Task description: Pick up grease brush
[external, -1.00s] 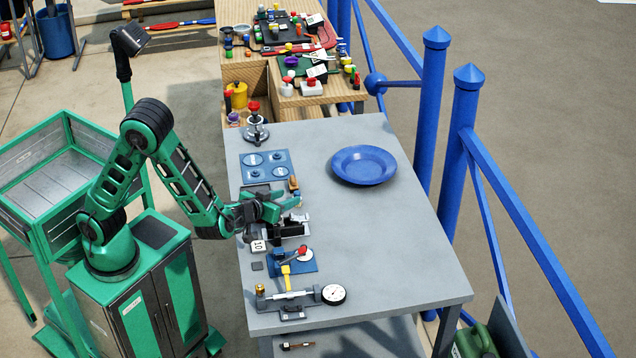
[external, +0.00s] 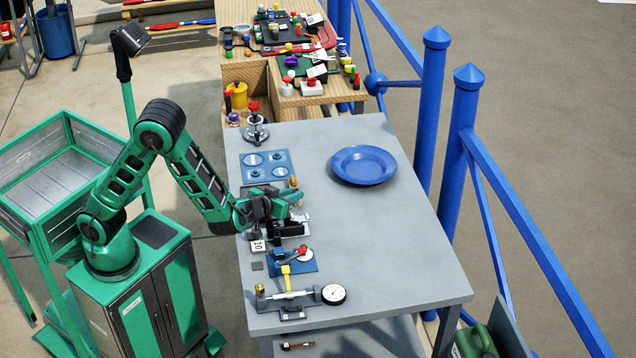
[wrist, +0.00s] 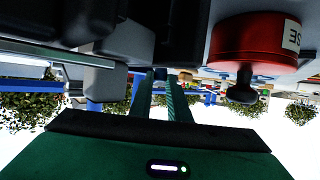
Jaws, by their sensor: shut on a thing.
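My gripper (external: 300,195) is just over the left side of the grey table, by the row of small parts. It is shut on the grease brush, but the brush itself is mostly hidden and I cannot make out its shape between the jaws. In the wrist view, the two green fingers (wrist: 163,100) stand close together at the middle. A small orange-brown piece (external: 294,182) shows beside the far finger in the external view; I cannot tell whether it belongs to the brush. A red pot (wrist: 248,45) with a partly visible label hangs inverted at the upper right of the wrist view.
A blue plate (external: 364,166) lies on the grey table (external: 390,240), with clear surface around it. A blue board (external: 266,166) is beyond the gripper. A black fixture (external: 284,228), a small blue base (external: 303,262) and a dial gauge (external: 333,294) are nearer.

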